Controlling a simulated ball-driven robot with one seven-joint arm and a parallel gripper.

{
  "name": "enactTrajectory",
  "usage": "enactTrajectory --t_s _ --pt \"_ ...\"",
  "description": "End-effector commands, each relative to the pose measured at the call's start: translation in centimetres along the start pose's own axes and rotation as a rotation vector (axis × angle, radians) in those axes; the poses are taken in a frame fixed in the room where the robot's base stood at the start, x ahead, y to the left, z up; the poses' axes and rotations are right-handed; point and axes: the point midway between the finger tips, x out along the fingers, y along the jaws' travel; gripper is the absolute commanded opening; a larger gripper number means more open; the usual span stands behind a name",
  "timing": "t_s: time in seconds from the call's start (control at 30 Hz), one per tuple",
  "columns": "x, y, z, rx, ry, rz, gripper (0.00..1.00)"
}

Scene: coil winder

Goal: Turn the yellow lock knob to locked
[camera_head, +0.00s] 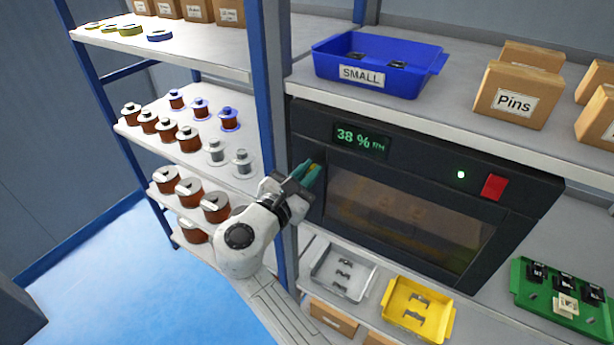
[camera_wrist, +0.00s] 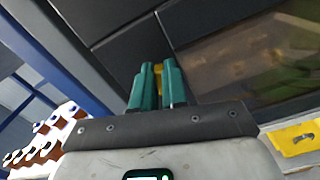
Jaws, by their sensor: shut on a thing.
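The yellow lock knob (camera_wrist: 158,78) shows as a small yellow patch between the two green fingers of my gripper (camera_wrist: 157,82) in the wrist view. My gripper is shut on it, at the left side of the black cabinet's front. In the head view my gripper (camera_head: 311,172) reaches the cabinet (camera_head: 400,200) beside the upper left of its window, and a speck of yellow (camera_head: 314,166) shows at the fingers. The fingers hide most of the knob, so I cannot tell its turn position.
A blue post (camera_head: 270,110) stands close left of my gripper. Below are a grey tray (camera_head: 343,272), a yellow tray (camera_head: 418,308) and a green tray (camera_head: 522,285).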

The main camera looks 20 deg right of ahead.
Motion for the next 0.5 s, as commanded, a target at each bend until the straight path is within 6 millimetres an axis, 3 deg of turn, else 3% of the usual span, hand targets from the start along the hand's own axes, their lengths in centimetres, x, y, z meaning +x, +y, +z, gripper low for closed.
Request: enactTrajectory --t_s 0.5 --pt "0.02 -0.54 -0.56 0.494 0.0 0.0 0.0"
